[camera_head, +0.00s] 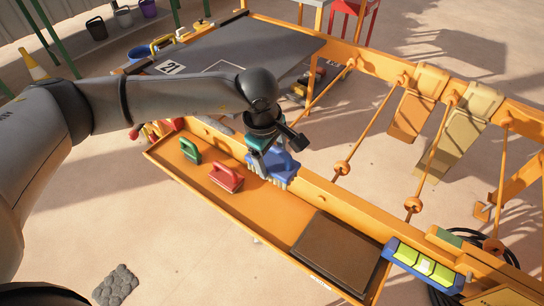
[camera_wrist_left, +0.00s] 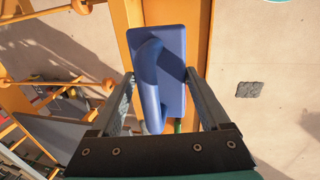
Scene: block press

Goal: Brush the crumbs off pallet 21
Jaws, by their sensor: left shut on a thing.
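Pallet 21 (camera_head: 262,48) is a dark grey board on the orange frame at the upper left, with a white "21" label (camera_head: 171,68) on it. I cannot make out crumbs on it at this size. My left gripper (camera_head: 266,150) is shut on the handle of a blue brush (camera_head: 284,166), over the inner edge of the orange tray. The brush's pale bristles point down; I cannot tell whether they touch the tray. In the left wrist view the blue brush (camera_wrist_left: 172,50) sits between both fingers of the gripper (camera_wrist_left: 160,78). My right gripper is not in view.
The orange tray (camera_head: 262,219) holds a green-handled tool (camera_head: 189,150), a red-handled tool (camera_head: 226,177) and a brown mat (camera_head: 336,250).

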